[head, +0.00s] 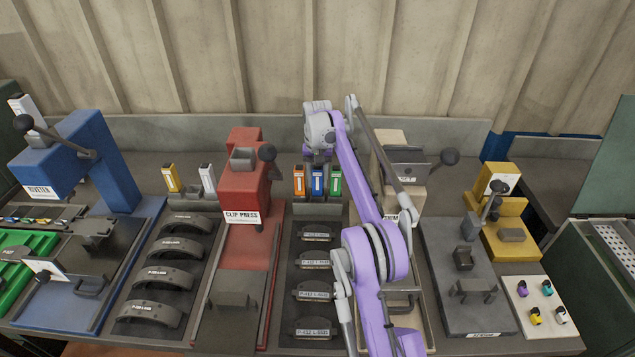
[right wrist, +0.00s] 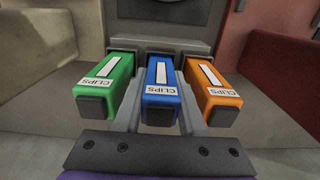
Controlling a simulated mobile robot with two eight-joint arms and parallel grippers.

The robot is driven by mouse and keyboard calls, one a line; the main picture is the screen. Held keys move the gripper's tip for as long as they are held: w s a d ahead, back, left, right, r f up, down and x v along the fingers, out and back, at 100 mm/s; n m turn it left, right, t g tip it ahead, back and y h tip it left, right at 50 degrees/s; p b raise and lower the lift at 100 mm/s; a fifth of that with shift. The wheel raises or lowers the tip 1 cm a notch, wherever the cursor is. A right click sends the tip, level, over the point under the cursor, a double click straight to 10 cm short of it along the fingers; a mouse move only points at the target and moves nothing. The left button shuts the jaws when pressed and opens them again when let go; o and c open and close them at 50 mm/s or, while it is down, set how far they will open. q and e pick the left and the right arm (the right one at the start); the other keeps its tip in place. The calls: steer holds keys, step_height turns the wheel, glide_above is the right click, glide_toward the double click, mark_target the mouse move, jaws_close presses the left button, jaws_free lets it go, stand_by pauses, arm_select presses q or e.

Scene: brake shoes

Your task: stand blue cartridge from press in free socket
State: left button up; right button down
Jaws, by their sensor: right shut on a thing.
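The blue cartridge (head: 318,180) stands upright in a row between the orange cartridge (head: 299,180) and the green cartridge (head: 335,181), in a dark rack (head: 318,208). In the right wrist view the blue cartridge (right wrist: 162,92) sits between the fingers of my right gripper (right wrist: 162,118), which is shut on it. The cartridge's foot is hidden, so I cannot tell whether it is fully seated. In the head view my right gripper (head: 318,160) comes down from behind and above the row. My left gripper is not in view.
The red clip press (head: 245,185) stands left of the row. A holder with a yellow cartridge (head: 171,178) and a white cartridge (head: 208,178) is left of the press. Brake shoes (head: 313,291) lie in front of the row. A beige press (head: 390,155) stands close on the right.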

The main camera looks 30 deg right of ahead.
steer(key=shift+s+r, duration=0.1)
steer(key=shift+r, duration=0.05)
steer(key=c, duration=0.8)
jaws_free()
steer(key=shift+f, duration=0.2)
steer(key=shift+o, duration=0.2)
step_height(320, 180, up, 12)
steer(key=p, duration=0.3)
steer(key=shift+r+p, duration=0.2)
steer(key=shift+p, duration=0.2)
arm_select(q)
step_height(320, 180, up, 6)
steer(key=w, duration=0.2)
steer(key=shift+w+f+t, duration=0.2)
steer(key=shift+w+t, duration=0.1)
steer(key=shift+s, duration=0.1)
arm_select(e)
steer(key=shift+f, duration=0.15)
